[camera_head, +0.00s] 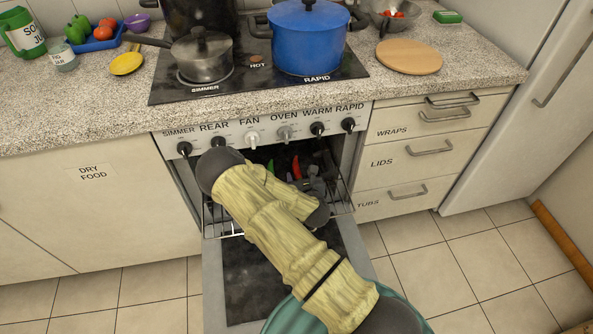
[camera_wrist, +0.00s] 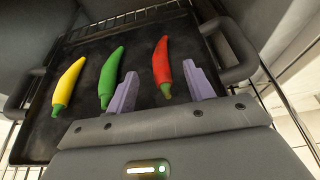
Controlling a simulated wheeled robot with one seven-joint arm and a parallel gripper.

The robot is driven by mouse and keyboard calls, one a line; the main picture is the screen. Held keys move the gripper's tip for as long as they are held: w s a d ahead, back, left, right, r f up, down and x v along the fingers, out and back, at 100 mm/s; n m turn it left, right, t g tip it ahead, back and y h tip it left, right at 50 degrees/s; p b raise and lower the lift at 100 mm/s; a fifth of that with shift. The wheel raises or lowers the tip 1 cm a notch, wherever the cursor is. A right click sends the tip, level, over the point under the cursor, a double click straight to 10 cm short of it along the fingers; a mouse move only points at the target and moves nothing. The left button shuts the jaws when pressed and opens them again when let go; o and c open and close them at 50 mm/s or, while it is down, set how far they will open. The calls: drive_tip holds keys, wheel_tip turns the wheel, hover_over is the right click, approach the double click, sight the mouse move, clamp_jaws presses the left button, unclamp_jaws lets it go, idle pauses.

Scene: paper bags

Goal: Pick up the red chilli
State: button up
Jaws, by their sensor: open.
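The red chilli (camera_wrist: 162,66) lies on a dark tray (camera_wrist: 140,50) inside the oven, on the right of a row of three in the wrist view. Its green stem end points toward my gripper (camera_wrist: 160,90). My gripper is open, and its two pale purple fingers stand on either side of the chilli's lower part, with gaps between. In the head view the red chilli (camera_head: 296,167) shows in the oven opening, and my gripper (camera_head: 315,185) is partly hidden behind my arm.
A green chilli (camera_wrist: 111,77) lies just left of my left finger, and a yellow chilli (camera_wrist: 68,85) lies farther left. The tray has raised handles; one handle (camera_wrist: 238,50) is close on the right. The oven door (camera_head: 260,275) hangs open. A blue pot (camera_head: 305,38) stands on the hob.

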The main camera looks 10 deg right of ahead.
sight(297, 169)
drive_tip(key=shift+b+x, duration=0.45)
drive_tip(key=shift+x, duration=2.15)
drive_tip(key=c, duration=1.1)
